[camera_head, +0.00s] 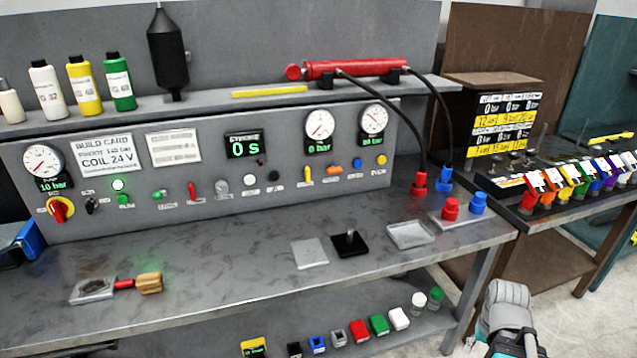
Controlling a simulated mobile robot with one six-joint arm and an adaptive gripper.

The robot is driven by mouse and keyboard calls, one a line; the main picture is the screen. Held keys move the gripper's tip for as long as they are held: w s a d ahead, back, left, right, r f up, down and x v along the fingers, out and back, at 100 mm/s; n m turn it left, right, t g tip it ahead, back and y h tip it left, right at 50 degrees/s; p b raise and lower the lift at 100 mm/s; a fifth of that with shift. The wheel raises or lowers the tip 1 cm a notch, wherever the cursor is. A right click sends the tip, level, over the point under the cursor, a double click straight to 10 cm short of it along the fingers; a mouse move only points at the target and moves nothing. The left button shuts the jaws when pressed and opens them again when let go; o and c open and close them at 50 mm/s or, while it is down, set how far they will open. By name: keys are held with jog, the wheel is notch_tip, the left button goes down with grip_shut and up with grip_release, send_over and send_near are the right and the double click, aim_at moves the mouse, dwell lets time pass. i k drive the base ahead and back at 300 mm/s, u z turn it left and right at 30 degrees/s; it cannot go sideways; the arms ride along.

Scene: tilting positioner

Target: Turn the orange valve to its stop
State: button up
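The orange valve (335,170) is a small lever on the grey panel, below the gauge that reads 0 bar. Its handle lies roughly level, pointing sideways. A yellow lever (308,174) stands upright just left of it, and a blue knob (357,163) sits just right of it. Part of my grey and teal arm shows at the bottom right, in front of the bench and well apart from the valve. My gripper's fingers are not in the picture.
The bench top (230,265) is mostly clear below the panel. A black block with a pin (350,244) and a clear tray (410,234) lie on it. Red and blue fittings (450,208) stand at the right. A red cylinder (350,68) with hoses lies on the shelf above.

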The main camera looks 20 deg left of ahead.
aim_at(332, 170)
jog(key=z, duration=0.05)
jog(key=k, duration=1.05)
jog(key=u, duration=0.8)
jog(key=i, duration=1)
